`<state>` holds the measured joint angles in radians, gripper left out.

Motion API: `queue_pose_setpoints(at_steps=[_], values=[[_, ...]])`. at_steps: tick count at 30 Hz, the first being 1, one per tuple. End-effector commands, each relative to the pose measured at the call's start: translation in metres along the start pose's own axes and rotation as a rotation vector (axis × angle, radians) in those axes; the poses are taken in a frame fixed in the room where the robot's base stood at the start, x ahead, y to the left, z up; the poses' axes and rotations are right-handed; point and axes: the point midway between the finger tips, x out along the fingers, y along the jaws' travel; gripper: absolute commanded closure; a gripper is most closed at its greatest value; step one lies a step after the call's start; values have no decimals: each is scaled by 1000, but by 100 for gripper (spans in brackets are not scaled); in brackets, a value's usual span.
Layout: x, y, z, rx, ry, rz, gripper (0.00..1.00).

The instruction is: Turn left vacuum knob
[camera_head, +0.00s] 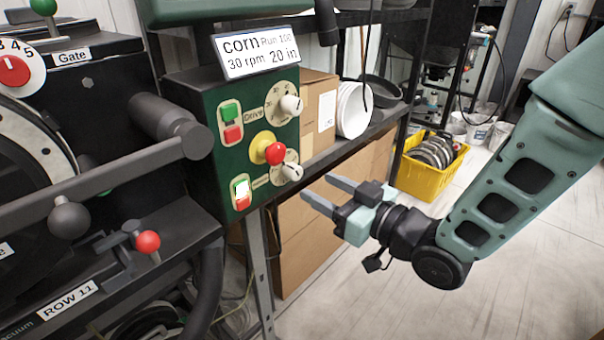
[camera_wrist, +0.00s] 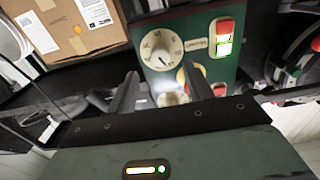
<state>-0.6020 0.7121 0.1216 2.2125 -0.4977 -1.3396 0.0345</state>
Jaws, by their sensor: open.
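A dark green control box (camera_head: 225,100) carries two dials with pale knobs. The upper knob (camera_head: 291,105) is beside a "Drive" label. The lower knob (camera_head: 292,172) has a label too small to read. A red button on a yellow base (camera_head: 274,153) is between them. My gripper (camera_head: 317,187) is open and empty, a little right of the lower knob and apart from it. In the wrist view my gripper (camera_wrist: 162,76) has its fingers spread toward the panel. The lower dial (camera_wrist: 161,50) shows beyond them, and the red button is partly hidden by a finger.
Green and red push buttons (camera_head: 241,191) are left of the dials. Black machinery with a thick handle (camera_head: 110,170) is at left. Cardboard boxes (camera_head: 320,235) and a shelf with white buckets (camera_head: 354,110) are behind. A yellow crate (camera_head: 425,178) is on the floor.

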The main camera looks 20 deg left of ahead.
Motion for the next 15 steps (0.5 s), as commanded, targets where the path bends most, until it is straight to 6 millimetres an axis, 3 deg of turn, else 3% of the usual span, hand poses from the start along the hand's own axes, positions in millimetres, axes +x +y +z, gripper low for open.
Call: queue_pose_setpoints(at_steps=[6, 15], values=[[39, 0, 0, -1, 0, -1, 49], [60, 0, 0, 0, -1, 0, 49]])
